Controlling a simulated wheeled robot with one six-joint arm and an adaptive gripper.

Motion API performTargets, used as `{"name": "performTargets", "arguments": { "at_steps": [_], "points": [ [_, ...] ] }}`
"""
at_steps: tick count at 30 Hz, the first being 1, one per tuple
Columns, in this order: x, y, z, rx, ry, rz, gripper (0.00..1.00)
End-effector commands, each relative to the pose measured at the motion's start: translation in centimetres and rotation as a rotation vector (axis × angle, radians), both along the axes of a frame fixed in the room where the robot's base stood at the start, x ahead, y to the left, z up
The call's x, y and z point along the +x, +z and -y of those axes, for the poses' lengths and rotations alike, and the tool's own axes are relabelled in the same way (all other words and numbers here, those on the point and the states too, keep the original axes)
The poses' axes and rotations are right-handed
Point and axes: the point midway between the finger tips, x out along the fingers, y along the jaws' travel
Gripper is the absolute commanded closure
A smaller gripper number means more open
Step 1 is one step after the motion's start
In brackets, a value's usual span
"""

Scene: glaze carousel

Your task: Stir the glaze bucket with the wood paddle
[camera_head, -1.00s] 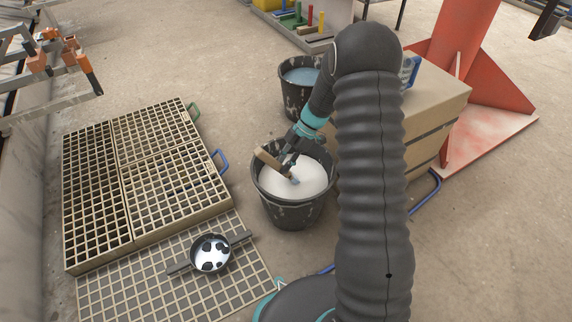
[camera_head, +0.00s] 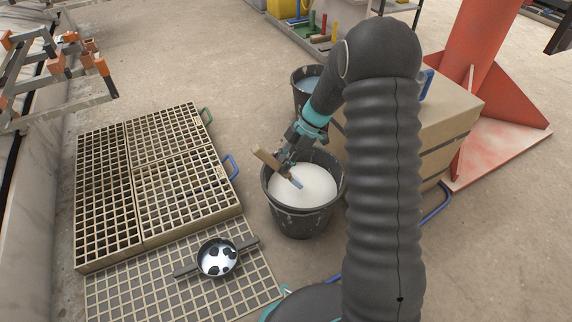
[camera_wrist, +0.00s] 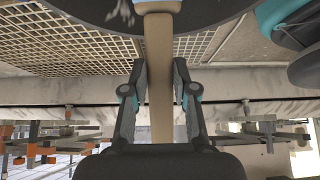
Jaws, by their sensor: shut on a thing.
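The wood paddle (camera_head: 268,158) is tan, with a small blue-grey part showing at its lower end, and leans over the bucket. My gripper (camera_head: 287,158) is shut on its shaft; the wrist view shows the shaft (camera_wrist: 159,100) between the two fingers (camera_wrist: 160,75). The glaze bucket (camera_head: 300,222) is dark and holds white glaze (camera_head: 316,190). The paddle's lower end shows against the glaze near the left of the opening; I cannot tell how deep it is. In the wrist view the bucket (camera_wrist: 100,12) fills part of the top edge.
A second dark bucket (camera_head: 300,98) with bluish liquid stands behind. A cardboard-coloured box (camera_head: 455,105) and an orange-red stand (camera_head: 490,95) are at right. Wooden grates (camera_head: 150,235) lie at left, with a black sieve (camera_head: 231,272) on a flat grid in front.

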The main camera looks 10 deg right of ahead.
Motion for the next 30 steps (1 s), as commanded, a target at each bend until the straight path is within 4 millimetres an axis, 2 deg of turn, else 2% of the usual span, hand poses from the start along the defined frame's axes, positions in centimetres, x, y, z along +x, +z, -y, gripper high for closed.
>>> {"name": "performTargets", "arguments": {
  "at_steps": [22, 30],
  "points": [
    [-0.8, 4.5, -2.6, 0.000, 0.002, 0.001, 1.00],
    [-1.0, 5.1, -3.0, 0.000, 0.000, 0.000, 1.00]
  ]
}}
